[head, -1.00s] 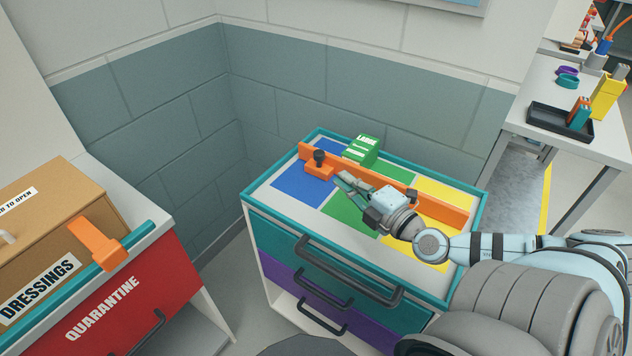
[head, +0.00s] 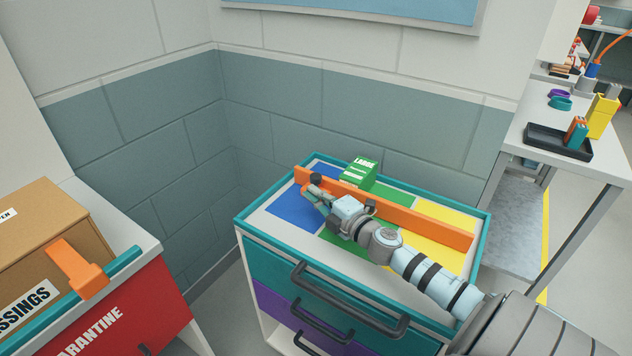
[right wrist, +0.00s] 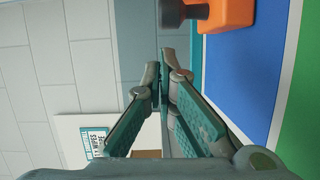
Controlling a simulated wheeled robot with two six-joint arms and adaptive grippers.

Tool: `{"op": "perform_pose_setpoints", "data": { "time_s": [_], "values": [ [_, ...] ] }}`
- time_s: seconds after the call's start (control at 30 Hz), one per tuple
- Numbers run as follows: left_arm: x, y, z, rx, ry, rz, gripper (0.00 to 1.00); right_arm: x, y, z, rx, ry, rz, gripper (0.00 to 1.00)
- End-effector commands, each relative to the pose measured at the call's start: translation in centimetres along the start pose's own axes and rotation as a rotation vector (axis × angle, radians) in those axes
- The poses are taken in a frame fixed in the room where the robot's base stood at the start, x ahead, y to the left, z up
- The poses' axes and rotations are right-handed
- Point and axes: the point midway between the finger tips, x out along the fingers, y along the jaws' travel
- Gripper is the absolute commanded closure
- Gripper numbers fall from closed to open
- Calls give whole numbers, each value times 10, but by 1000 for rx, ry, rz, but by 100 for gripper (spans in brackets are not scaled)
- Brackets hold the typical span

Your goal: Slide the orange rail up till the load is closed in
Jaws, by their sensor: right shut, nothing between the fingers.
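The orange rail (head: 415,216) lies across the coloured top of the teal-rimmed cart (head: 260,238). A dark knob (head: 316,178) stands on a block at its left end; the knob (right wrist: 173,13) and the orange block (right wrist: 232,14) also show in the right wrist view. The load, a green box (head: 357,172) with white lettering, stands behind the rail, its base partly hidden. I cannot tell whether they touch. My right gripper (head: 311,192) is shut and empty, on the near side of the knob; in the right wrist view its fingertips (right wrist: 168,58) are apart from the knob. My left gripper is out of view.
A brick wall corner rises behind the cart. At left a red quarantine cart (head: 140,310) carries a cardboard box (head: 50,225) with an orange clip (head: 78,268). At right a white table (head: 590,160) holds a black tray (head: 545,140). My right arm covers part of the cart top.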

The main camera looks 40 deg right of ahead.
Motion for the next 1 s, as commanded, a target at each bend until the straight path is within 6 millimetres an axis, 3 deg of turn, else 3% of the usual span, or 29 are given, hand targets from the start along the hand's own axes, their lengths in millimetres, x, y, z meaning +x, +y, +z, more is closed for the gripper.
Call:
{"op": "perform_pose_setpoints", "data": {
  "time_s": [0.2,0.7,1.0],
  "values": [
    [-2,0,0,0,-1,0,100,14,-3,14,-1,0,-3,100],
    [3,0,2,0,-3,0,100,20,-4,26,-4,1,0,100],
    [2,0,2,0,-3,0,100,21,-2,24,-2,6,1,100]
  ]
}}
